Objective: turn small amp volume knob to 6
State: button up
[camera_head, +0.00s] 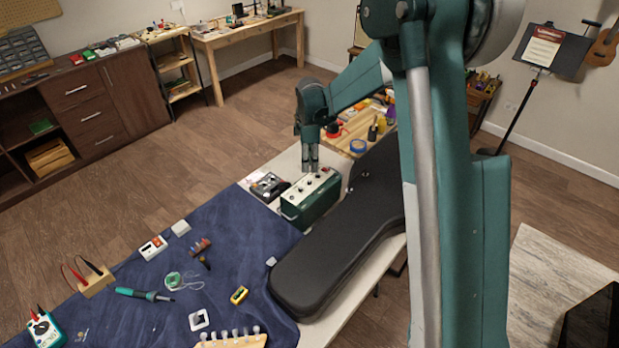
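The small amp (309,204) is a dark green box with a pale top panel that carries several dark knobs. It stands on the table between the blue mat and the black guitar case. My gripper (310,168) points down over the far end of the amp's top panel, its fingertips at or just above the knobs there. The two fingers look close together. At this size I cannot tell whether they touch a knob or hold one. The knob under the fingertips is partly hidden, and the knob markings are too small to read.
A black guitar case (345,240) lies right of the amp. A dark pedal-like box (268,186) sits just left of it. The blue mat (235,225) holds several small tools and a guitar headstock (232,341).

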aim_at(309, 181)
dwell(0.3)
jog(key=shift+f, duration=3.85)
jog(key=shift+c, duration=0.7)
grip_shut()
